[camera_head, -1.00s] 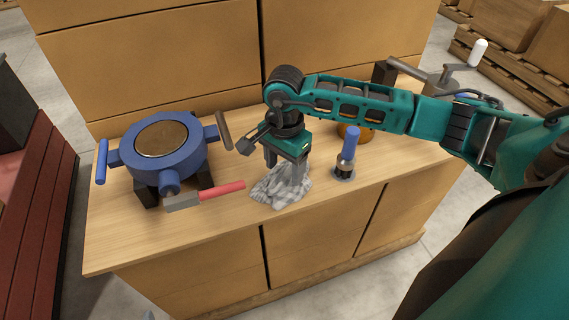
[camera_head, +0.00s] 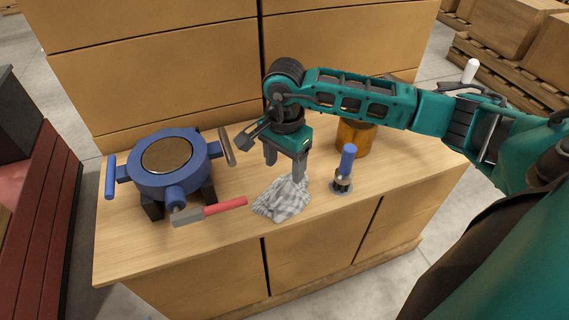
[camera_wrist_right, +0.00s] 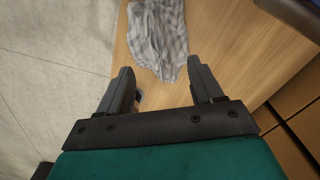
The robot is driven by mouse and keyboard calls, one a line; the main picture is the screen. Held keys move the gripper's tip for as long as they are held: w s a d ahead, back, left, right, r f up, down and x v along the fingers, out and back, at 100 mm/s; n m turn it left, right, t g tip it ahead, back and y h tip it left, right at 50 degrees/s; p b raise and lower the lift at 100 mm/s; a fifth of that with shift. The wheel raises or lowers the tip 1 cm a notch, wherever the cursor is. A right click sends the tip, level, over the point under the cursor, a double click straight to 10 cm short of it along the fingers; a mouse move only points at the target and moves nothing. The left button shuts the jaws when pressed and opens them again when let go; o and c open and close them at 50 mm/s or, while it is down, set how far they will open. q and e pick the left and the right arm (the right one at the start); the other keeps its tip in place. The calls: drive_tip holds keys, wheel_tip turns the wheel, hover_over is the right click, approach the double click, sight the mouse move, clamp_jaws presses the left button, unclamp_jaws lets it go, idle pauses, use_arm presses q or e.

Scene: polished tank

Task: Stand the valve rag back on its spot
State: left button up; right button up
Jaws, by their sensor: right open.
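The valve rag (camera_head: 284,198) is a crumpled grey-and-white checked cloth. It lies on the wooden bench top, rising to a peak towards my gripper. My right gripper (camera_head: 284,171) is open and points down just above and behind the rag. Its right finger overlaps the rag's top in the head view, and I cannot tell whether they touch. In the right wrist view, the rag (camera_wrist_right: 158,36) lies beyond the open fingertips (camera_wrist_right: 160,68), with nothing held between them. The rag's spot is not clearly marked. My left gripper is not in view.
A blue valve body (camera_head: 168,160) with handles stands on the left of the bench (camera_head: 125,255). A red-handled tool (camera_head: 222,206) lies between it and the rag. A blue-handled tool (camera_head: 347,162) stands upright to the right. An amber cylinder (camera_head: 355,138) is behind my arm.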

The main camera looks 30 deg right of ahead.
drive_tip(key=shift+r+p, duration=0.5)
drive_tip(key=shift+r, duration=0.6)
idle(0.5)
